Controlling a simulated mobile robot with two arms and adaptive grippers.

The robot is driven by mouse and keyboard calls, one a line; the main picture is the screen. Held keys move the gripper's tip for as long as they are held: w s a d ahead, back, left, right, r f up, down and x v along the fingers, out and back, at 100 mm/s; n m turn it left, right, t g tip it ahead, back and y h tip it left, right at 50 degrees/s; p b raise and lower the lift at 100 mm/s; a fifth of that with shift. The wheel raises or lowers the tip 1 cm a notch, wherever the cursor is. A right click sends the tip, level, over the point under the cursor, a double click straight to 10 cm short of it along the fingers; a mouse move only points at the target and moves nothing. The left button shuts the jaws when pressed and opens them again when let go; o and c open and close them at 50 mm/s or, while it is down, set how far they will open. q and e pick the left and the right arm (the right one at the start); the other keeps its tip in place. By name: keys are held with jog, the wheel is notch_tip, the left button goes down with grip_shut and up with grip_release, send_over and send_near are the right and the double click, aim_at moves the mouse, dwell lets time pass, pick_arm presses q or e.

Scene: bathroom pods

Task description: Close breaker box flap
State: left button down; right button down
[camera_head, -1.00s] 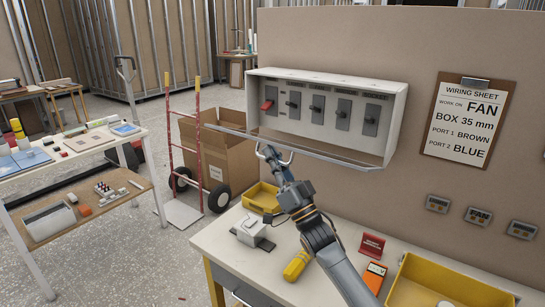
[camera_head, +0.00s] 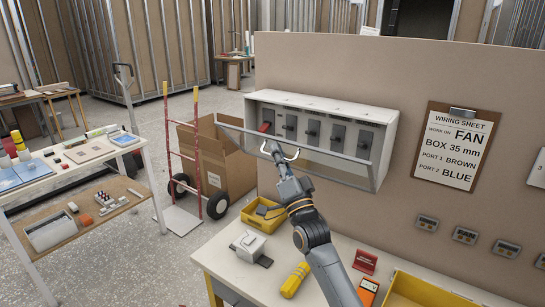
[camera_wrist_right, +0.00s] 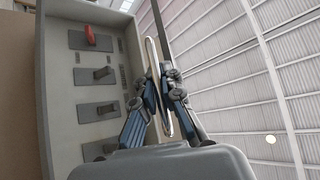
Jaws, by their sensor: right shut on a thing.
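The grey breaker box (camera_head: 345,112) is on the beige panel, with one red switch (camera_head: 266,127) and several dark switches inside. Its flap (camera_head: 335,167) is hinged along the bottom and tilted up partway, still apart from the box's upper rim. A metal loop handle (camera_head: 293,156) sticks out from the flap. My right gripper (camera_head: 274,150) is shut on the handle. In the right wrist view the fingers (camera_wrist_right: 161,90) close around the silver handle (camera_wrist_right: 152,55), and the flap shows nearly edge-on (camera_wrist_right: 163,25). My left gripper is out of view.
Below the box, the workbench (camera_head: 215,262) holds a yellow bin (camera_head: 258,216), a white device (camera_head: 248,245), a yellow-handled tool (camera_head: 295,280) and a red sign (camera_head: 366,262). A clipboard (camera_head: 458,150) hangs at right. A hand truck and cardboard box (camera_head: 225,165) stand at left.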

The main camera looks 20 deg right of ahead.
jog(key=w+d+r, duration=0.1)
jog(key=d+r, duration=0.1)
jog(key=w+d+r, duration=0.1)
jog(key=w+d, duration=0.1)
jog(key=w+d+r+b, duration=0.1)
jog(key=r, duration=0.1)
jog(key=shift+w+d+r, duration=0.15)
jog(key=shift+d+r, duration=0.2)
jog(key=shift+d, duration=0.05)
jog(key=shift+w+d+r+m+g+h, duration=0.15)
jog(key=shift+w+d+m+g+h, duration=0.25)
jog(key=shift+w+d+m+h, duration=0.55)
jog(key=shift+s, duration=0.1)
jog(key=c, duration=1.7)
grip_release()
jog(key=shift+d, duration=0.1)
jog(key=shift+o, duration=1.3)
jog(key=shift+d, duration=0.15)
